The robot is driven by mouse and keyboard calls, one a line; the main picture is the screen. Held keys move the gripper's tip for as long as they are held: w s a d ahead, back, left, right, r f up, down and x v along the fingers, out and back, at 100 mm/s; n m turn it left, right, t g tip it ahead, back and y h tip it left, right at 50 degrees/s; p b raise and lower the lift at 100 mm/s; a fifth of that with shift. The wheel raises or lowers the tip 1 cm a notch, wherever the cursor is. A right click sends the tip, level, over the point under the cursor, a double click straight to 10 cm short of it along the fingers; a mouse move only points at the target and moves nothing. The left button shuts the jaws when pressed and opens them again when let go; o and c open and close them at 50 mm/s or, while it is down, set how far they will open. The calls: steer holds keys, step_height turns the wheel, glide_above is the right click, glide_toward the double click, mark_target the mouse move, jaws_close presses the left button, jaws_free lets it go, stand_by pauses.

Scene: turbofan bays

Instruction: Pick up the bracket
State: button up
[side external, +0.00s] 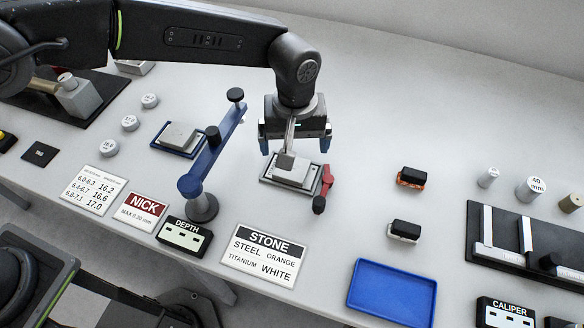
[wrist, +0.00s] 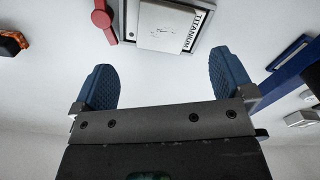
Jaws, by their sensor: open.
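A pale grey metal part, which I take to be the bracket (side external: 292,172), rests on a grey fixture plate (side external: 270,181) with a red clamp lever (side external: 326,181) at its right. In the wrist view nothing is between the fingers of my gripper (wrist: 163,65), and the part lies beyond the tips. A small darker grey block stands under my gripper in the side view; its join to the part is unclear.
A blue arm with black knobs (side external: 217,150) stands left of the fixture, by a blue tray (side external: 158,146) holding a grey block. A STONE sign (side external: 264,254) is in front. Orange (side external: 411,179) and white (side external: 404,231) stones and an empty blue tray (side external: 392,290) lie right.

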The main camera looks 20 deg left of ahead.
steer(key=shift+s+a+f, duration=0.1)
steer(key=shift+s+f, duration=0.05)
steer(key=shift+f, duration=1.55)
steer(key=shift+s+a+f, duration=0.1)
steer(key=shift+f, duration=1.55)
steer(key=shift+c, duration=0.5)
steer(key=shift+d+r, duration=0.1)
steer(key=c, duration=0.9)
